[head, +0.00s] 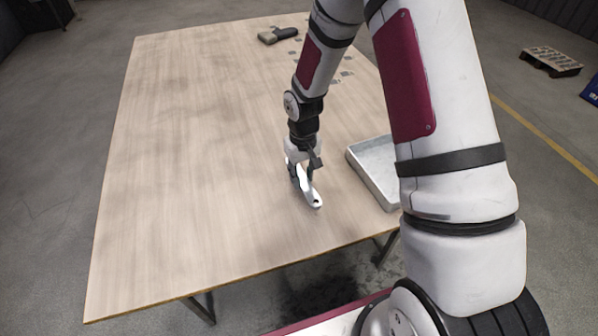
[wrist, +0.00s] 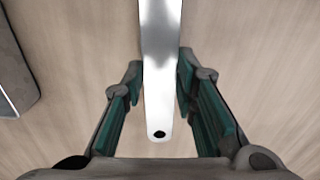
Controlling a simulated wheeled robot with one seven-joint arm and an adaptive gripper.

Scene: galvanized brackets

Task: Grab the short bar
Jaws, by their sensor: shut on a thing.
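The short bar (head: 314,199) is a pale, shiny metal strip with a rounded end and a dark hole near that end. It is at the right part of the wooden table, left of the grey tray. In the wrist view the bar (wrist: 161,80) runs up the middle of the picture, and its far end is cut off by the top edge. My gripper (head: 304,177) points down over the bar, shut on it, with one green-lined finger on each side. The fingers hide part of the bar in the head view. I cannot tell whether it touches the table.
The wooden table (head: 180,130) is bare on its left and front. A shallow grey tray (head: 372,183) stands just right of my gripper; its edge shows in the wrist view (wrist: 30,68). A dark tool (head: 279,35) and several small grey pieces (head: 346,73) lie at the back.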

